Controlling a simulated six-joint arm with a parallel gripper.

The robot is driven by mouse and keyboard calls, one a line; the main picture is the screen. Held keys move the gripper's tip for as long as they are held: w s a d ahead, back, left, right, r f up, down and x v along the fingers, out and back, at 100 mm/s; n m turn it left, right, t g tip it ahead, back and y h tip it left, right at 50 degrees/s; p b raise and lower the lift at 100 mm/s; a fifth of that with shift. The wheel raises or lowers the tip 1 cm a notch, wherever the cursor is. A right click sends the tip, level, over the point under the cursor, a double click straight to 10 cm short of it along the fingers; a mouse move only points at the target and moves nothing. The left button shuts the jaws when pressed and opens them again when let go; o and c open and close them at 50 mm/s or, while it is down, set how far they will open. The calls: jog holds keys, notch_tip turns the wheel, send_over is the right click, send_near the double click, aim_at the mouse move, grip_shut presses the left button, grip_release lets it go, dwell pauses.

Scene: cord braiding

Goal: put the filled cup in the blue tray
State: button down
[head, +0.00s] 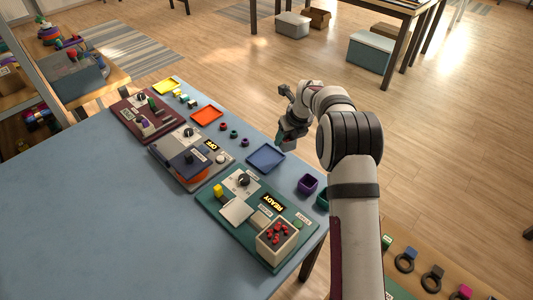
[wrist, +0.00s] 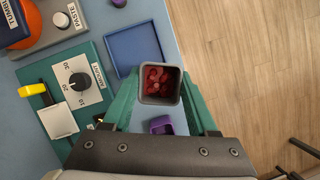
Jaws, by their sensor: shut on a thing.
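A square grey cup (wrist: 160,86) filled with red pieces is held between the green fingers of my gripper (wrist: 160,100) in the wrist view. In the head view my gripper (head: 287,138) is above the table's far right edge, with the cup (head: 290,145) small and partly hidden at its tip. The blue tray (head: 266,157) is flat and empty on the table, just below and left of the cup in the head view. In the wrist view the tray (wrist: 125,47) is at upper left of the cup, partly covered by the cup's corner.
A green panel (head: 225,215) with a dial, a READY display and a box of red pieces (head: 278,240) stands nearby. A purple cup (head: 308,184) and a dark green cup (head: 322,200) stand near the table edge. An orange tray (head: 207,115) lies farther back.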

jog(key=w+a+f, duration=0.1)
jog(key=a, duration=0.1)
jog(key=a+f, duration=0.2)
jog(key=w+a+f, duration=0.1)
jog(key=a, duration=0.1)
jog(key=shift+w+a+f, duration=0.2)
jog(key=shift+w+f, duration=0.05)
jog(key=shift+w, duration=0.05)
jog(key=shift+f, duration=1.85)
jog(key=shift+f, duration=0.1)
jog(key=shift+c, duration=0.9)
grip_release()
